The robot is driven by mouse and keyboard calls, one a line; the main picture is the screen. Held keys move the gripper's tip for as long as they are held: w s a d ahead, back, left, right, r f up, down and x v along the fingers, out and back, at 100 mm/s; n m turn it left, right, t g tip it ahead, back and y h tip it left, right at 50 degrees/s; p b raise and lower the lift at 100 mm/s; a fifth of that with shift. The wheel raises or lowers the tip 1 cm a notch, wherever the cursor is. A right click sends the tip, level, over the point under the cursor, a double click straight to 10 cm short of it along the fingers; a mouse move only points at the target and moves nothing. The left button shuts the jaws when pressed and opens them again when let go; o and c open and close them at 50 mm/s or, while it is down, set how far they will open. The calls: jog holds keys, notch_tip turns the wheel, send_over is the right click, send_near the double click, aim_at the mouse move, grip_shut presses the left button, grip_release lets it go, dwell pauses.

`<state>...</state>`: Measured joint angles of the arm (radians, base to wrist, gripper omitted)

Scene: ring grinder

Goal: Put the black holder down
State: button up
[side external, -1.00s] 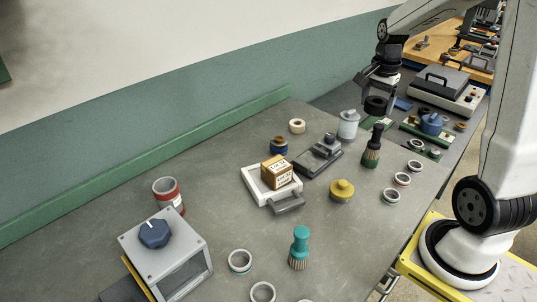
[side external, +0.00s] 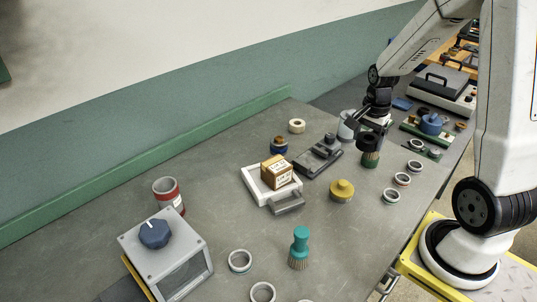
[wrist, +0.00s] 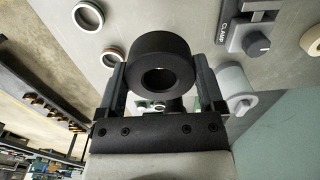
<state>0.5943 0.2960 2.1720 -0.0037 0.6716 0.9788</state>
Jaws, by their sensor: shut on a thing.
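The black holder (wrist: 162,52) is a thick black ring with a round hole, seen between my two fingers in the wrist view. In the side view the holder (side external: 369,142) hangs below my gripper (side external: 372,125), above the right part of the grey bench (side external: 330,240). My gripper (wrist: 160,72) is shut on the holder, one finger on each side. I cannot tell how far the holder is above the bench.
A pale canister (side external: 346,126) stands close left of my gripper. A grey clamp unit (side external: 318,158), a yellow knobbed piece (side external: 342,190) and several rings (side external: 402,180) are nearby. A white tray (side external: 254,184) holds a box (side external: 277,172). The front middle bench has bare room.

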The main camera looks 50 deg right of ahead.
aim_at(358, 178)
jog(key=shift+f, duration=5.8)
jog(key=shift+f, duration=0.1)
jog(key=o, duration=1)
jog(key=shift+r, duration=6.15)
